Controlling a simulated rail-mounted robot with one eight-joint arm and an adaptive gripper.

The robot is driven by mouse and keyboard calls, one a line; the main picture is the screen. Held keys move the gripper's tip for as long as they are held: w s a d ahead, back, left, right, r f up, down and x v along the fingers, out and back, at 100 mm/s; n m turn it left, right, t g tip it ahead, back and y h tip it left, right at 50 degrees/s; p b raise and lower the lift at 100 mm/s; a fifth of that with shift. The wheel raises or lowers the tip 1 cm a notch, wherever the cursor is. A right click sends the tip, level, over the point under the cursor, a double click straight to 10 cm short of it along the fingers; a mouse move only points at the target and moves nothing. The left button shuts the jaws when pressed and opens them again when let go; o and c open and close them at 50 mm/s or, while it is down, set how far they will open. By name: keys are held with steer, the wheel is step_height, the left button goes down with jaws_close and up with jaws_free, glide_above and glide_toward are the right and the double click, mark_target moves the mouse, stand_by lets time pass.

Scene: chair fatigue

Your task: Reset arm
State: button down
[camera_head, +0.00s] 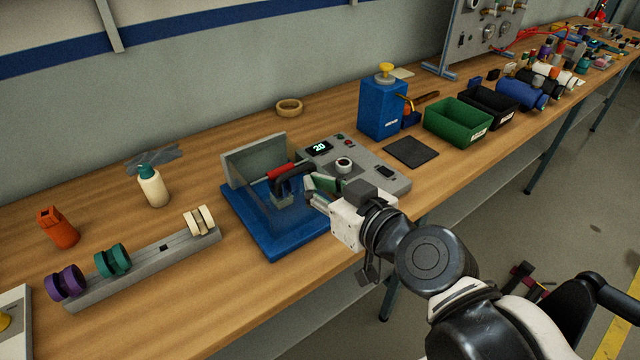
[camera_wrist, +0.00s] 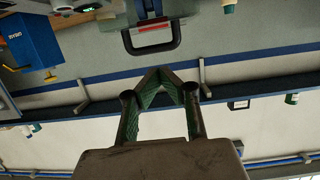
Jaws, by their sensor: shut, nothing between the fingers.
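My gripper (camera_head: 311,190) is shut and empty, at the right side of the blue-based test machine (camera_head: 285,248), close to its black handle with a red band (camera_head: 293,175). In the wrist view my gripper's fingertips (camera_wrist: 162,74) meet in a point, and the handle (camera_wrist: 151,38) shows beyond them with a visible gap. The grey control panel (camera_head: 380,178) beside the machine has a lit display (camera_head: 319,148) that seems to read 20. My arm hides the panel's front edge and part of the machine.
A grey rack (camera_head: 140,275) with purple, green and cream rollers lies at the left. A white bottle (camera_head: 152,187) and an orange part (camera_head: 58,228) stand behind it. A blue container (camera_head: 382,107), black pad (camera_head: 411,151) and green bin (camera_head: 458,122) stand right of the machine.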

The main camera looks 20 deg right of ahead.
steer(key=shift+s+d+r, duration=0.1)
steer(key=shift+s+r, duration=0.05)
steer(key=shift+s, duration=0.2)
steer(key=s+d+f+m+g+h, duration=0.2)
steer(key=d+f+g+h, duration=0.1)
steer(key=g, duration=0.4)
steer(key=shift+d+f+m+g+h, duration=0.3)
steer(key=shift+d+f+g, duration=0.1)
steer(key=shift+d+f, duration=0.2)
